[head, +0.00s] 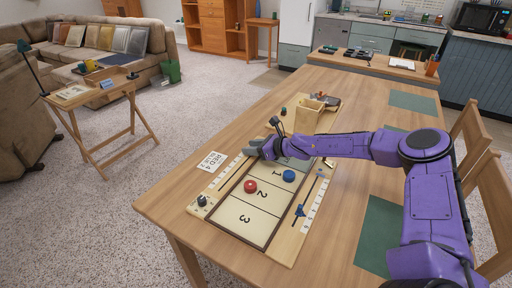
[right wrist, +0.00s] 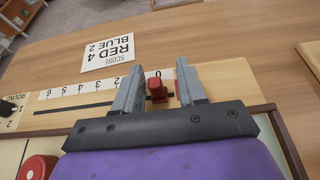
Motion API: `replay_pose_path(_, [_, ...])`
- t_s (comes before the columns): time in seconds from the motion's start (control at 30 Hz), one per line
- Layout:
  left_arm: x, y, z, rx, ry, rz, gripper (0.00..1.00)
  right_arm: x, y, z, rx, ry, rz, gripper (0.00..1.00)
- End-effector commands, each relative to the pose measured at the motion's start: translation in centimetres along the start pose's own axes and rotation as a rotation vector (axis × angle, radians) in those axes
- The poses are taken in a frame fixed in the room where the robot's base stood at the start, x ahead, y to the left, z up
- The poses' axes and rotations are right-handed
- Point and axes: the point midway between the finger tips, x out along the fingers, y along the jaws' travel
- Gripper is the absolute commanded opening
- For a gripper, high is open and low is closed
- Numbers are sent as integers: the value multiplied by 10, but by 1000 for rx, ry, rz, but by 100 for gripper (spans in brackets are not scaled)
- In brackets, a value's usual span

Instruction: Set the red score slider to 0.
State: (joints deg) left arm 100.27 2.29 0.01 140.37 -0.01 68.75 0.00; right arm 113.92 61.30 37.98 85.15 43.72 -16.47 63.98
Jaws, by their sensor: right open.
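The red score slider (right wrist: 157,90) is a small red block on a dark slot in the wooden board. It stands in line with the printed 0 of the score strip (right wrist: 80,90), as far as this slanted view shows. My right gripper (right wrist: 159,76) is open, with one finger on each side of the slider. I see a gap to the left finger; the right finger is very close, and I cannot tell whether it touches. In the head view my right gripper (head: 257,150) is over the board's far left edge and hides the slider. My left gripper is not in view.
The score card (head: 211,161) reads red 4, blue 2. The board (head: 238,215) carries a red puck (head: 250,186), a blue puck (head: 289,176), a blue slider (head: 299,211) and a dark round knob (head: 202,200). A wooden box (head: 308,118) stands behind my right forearm.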

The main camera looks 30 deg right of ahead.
Motion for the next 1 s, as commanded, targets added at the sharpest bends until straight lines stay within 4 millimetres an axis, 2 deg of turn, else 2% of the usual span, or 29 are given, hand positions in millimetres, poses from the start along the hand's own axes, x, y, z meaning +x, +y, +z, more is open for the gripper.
replay_pose_path(0.17, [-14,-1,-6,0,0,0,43,-34,-1,7,2,-6,-3,40])
replay_pose_path(0.3, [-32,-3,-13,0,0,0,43,-71,-3,10,4,-7,-6,40])
replay_pose_path(0.47, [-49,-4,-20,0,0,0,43,-98,-3,7,4,-6,-6,40])
replay_pose_path(0.6, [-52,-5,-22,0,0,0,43,-105,-2,2,3,-4,-3,40])
replay_pose_path(1.0, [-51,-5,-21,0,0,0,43,-105,-2,-1,3,-2,-3,40])
